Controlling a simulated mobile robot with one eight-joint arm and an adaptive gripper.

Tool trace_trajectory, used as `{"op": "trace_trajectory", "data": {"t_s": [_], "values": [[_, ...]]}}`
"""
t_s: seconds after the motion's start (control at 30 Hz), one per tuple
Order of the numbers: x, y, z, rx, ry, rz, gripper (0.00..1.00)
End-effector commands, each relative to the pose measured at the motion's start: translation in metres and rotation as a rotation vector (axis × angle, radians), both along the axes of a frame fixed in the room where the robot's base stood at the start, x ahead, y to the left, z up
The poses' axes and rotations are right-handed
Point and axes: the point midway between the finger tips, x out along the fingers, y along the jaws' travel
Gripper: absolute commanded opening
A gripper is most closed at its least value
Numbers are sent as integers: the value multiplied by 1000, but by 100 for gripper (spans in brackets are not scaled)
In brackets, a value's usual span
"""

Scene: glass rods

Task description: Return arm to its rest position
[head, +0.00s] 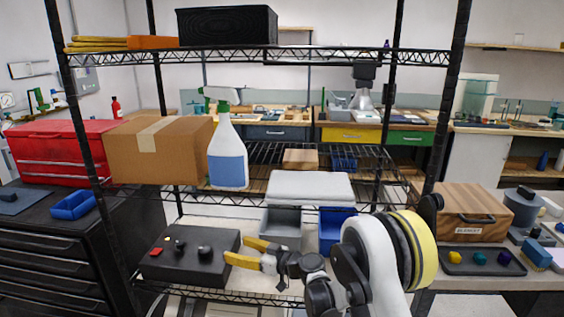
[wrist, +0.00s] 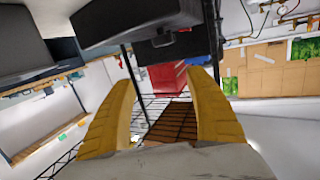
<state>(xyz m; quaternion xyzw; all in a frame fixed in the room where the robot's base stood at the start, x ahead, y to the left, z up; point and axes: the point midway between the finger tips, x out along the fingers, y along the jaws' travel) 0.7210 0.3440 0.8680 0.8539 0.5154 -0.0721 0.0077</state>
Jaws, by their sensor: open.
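My gripper (head: 238,251) has two yellow fingers, which are open and spread apart with nothing between them. In the head view it points left, in front of the wire shelf rack, near a black box with knobs (head: 190,257) on the lower shelf. Whether it touches the box cannot be told. My arm reaches in from the lower right, bent, and hides part of the rack. In the wrist view the open fingers (wrist: 162,80) frame a red object and a brown slatted surface beyond, and the picture is tilted.
A spray bottle (head: 228,150) and a cardboard box (head: 155,150) stand on the middle shelf. Grey (head: 282,228) and blue (head: 335,230) bins sit below. Black rack posts (head: 453,90) stand close around my arm. A tray with coloured pieces (head: 480,262) is at right.

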Motion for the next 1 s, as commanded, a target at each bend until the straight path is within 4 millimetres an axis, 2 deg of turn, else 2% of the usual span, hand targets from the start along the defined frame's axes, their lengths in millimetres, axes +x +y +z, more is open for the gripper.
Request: {"op": "trace_trajectory", "data": {"t_s": [0.03, 0.2, 0.37, 0.5, 0.73, 0.87, 1.0], "values": [[-4, -10, 21, -28, 34, -15, 64], [-27, -49, 74, -134, 175, -90, 64], [-64, -93, 110, -222, 296, -185, 64], [-104, -132, 132, -288, 391, -282, 64], [-191, -207, 150, -388, 538, -495, 64], [-245, -250, 148, -433, 605, -636, 64], [-299, -293, 138, -467, 659, -789, 64]]}}
